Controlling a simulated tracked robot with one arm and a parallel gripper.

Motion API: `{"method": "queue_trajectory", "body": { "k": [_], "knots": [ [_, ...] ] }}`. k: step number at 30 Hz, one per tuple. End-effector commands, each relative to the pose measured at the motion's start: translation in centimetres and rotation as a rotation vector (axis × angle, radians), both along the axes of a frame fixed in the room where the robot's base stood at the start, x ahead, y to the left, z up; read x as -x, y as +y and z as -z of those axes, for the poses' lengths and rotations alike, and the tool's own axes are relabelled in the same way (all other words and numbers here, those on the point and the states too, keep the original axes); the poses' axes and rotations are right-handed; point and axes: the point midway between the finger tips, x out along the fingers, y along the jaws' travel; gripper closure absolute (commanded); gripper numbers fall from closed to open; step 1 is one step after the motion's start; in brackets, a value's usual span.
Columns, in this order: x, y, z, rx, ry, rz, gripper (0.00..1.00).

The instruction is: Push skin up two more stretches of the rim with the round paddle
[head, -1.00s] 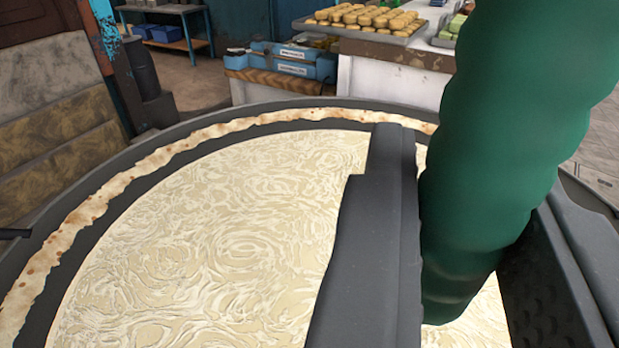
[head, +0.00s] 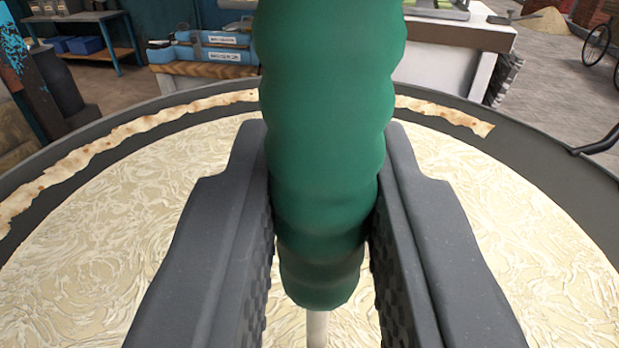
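The round paddle's ribbed green handle (head: 325,150) stands upright in the middle of the view. My gripper (head: 322,215) is shut on it, with one dark finger against each side. A pale shaft (head: 317,328) comes out below the handle; the paddle's round end is out of sight. The wide dark pan (head: 560,185) holds cream-coloured milk (head: 120,215) with a wrinkled, swirled surface. Browned skin (head: 100,148) clings along the inner wall at the left and back, and a stretch (head: 450,114) continues right of the handle, ending in a ragged edge. The wall further right is bare.
A dark bar-like handle (head: 598,143) sticks out at the pan's right rim. Behind the pan are a counter with blue boxes (head: 205,48), a white counter (head: 450,50), a blue shelf (head: 95,40) and a bicycle wheel (head: 597,40).

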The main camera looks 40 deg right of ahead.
Motion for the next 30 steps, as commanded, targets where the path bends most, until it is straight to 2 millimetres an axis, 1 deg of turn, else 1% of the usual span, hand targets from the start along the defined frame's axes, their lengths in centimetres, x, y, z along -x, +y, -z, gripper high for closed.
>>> {"method": "queue_trajectory", "body": {
  "k": [3,18,23,30],
  "knots": [
    [0.0,0.0,1.1,0.001,0.0,0.0,1.0],
    [0.0,0.0,5.2,-0.001,0.001,-0.001,1.0],
    [0.0,0.0,5.7,0.001,-0.001,-0.001,1.0],
    [0.0,0.1,5.7,0.001,-0.001,-0.001,1.0]
  ]
}}
